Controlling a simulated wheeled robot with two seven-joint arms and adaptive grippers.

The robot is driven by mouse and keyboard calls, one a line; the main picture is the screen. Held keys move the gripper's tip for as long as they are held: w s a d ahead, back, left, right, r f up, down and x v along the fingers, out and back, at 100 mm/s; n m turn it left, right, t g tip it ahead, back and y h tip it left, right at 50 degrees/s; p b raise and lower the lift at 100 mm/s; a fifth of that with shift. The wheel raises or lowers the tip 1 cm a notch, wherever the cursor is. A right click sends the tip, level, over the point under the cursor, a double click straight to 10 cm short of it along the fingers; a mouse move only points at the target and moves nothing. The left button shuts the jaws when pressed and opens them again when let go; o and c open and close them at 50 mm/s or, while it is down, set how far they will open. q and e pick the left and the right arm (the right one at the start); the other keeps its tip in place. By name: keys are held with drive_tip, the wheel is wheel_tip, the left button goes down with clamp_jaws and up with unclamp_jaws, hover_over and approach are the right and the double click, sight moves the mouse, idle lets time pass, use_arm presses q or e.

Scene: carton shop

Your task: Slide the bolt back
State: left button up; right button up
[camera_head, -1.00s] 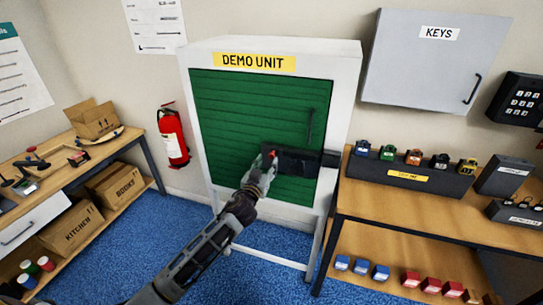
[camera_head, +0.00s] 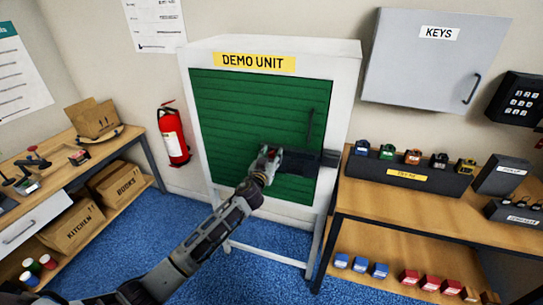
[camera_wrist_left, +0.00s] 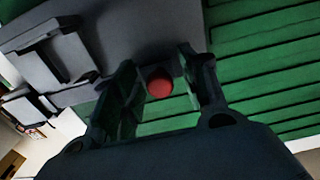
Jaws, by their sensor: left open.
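The Demo Unit's green slatted door (camera_head: 235,115) is closed. Its dark bolt (camera_head: 300,162) lies across the door's lower right, reaching toward a dark keeper (camera_head: 330,158) on the white frame. In the left wrist view, the bolt's red knob (camera_wrist_left: 159,83) sits between the two fingers, with a visible gap to each. My left gripper (camera_head: 268,154) is open at the bolt's left end and hides part of it in the head view. It also shows in the left wrist view (camera_wrist_left: 157,65). Whether the bolt end sits inside the keeper is too small to tell. My right gripper is out of view.
A vertical door handle (camera_head: 310,125) is above the bolt. A wooden bench (camera_head: 400,212) with a row of padlocks stands close at right. A fire extinguisher (camera_head: 173,135) hangs at left, beside another bench (camera_head: 105,148). Blue carpet (camera_head: 175,225) in front is clear.

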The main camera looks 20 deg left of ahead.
use_arm(q)
clamp_jaws()
idle(0.3)
drive_tip(key=a, duration=0.4)
drive_tip(key=shift+w+a, duration=0.1)
drive_tip(key=shift+a, duration=0.05)
unclamp_jaws()
drive_tip(key=shift+a, duration=0.2)
